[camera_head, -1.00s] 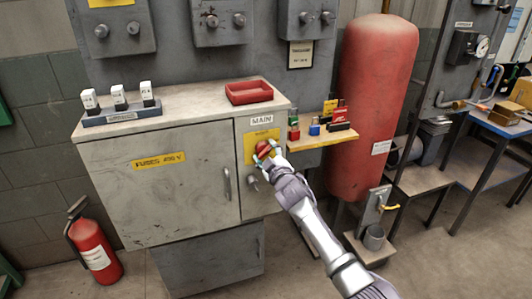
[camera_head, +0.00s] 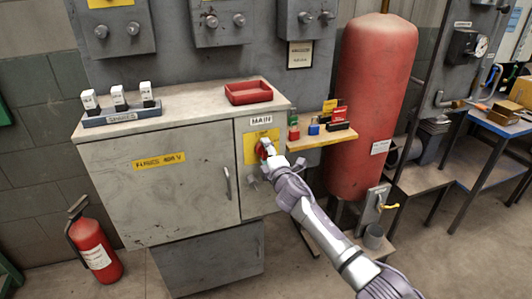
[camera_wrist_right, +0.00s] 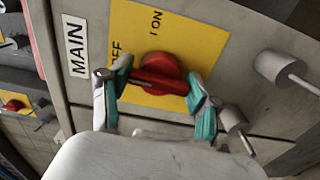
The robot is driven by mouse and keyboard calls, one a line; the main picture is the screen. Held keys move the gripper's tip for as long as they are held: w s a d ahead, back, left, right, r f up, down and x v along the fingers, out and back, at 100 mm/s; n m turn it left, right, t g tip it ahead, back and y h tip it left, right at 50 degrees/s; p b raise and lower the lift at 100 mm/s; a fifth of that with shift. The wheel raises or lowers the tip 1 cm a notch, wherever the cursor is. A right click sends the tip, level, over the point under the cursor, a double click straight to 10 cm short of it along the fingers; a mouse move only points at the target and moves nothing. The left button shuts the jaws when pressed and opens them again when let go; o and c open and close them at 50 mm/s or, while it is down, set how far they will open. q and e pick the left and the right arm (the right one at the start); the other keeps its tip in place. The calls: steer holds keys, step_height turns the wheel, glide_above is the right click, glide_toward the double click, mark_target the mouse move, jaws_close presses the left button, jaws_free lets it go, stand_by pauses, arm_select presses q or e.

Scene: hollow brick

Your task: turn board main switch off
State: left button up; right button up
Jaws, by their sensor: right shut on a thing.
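The red main switch knob (camera_wrist_right: 160,75) sits on a yellow plate (camera_wrist_right: 182,28) under the MAIN label (camera_wrist_right: 76,45) in the right wrist view. Its bar runs nearly across that picture, its left end by the partly hidden "FF" lettering. "I ON" stands at the top of the plate. My right gripper (camera_wrist_right: 155,88) is shut on the knob, a teal-padded finger at each end of the bar. In the head view my right gripper (camera_head: 268,148) covers much of the knob on the grey cabinet (camera_head: 115,190). My left gripper is not in view.
A metal knob (camera_wrist_right: 280,66) sticks out of the panel beside the plate. A small shelf (camera_head: 325,140) with coloured padlocks and a red tank (camera_head: 375,90) stand right of the cabinet. A red tray (camera_head: 249,92) lies on top. An extinguisher (camera_head: 95,248) stands at the left.

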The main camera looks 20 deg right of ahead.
steer(key=shift+f+n, duration=0.1)
steer(key=shift+n, duration=0.2)
steer(key=o, duration=0.9)
steer(key=shift+c, duration=0.2)
steer(key=shift+s, duration=0.1)
steer(key=s, duration=1.1)
steer(key=shift+s+d, duration=0.2)
steer(key=shift+s, duration=0.2)
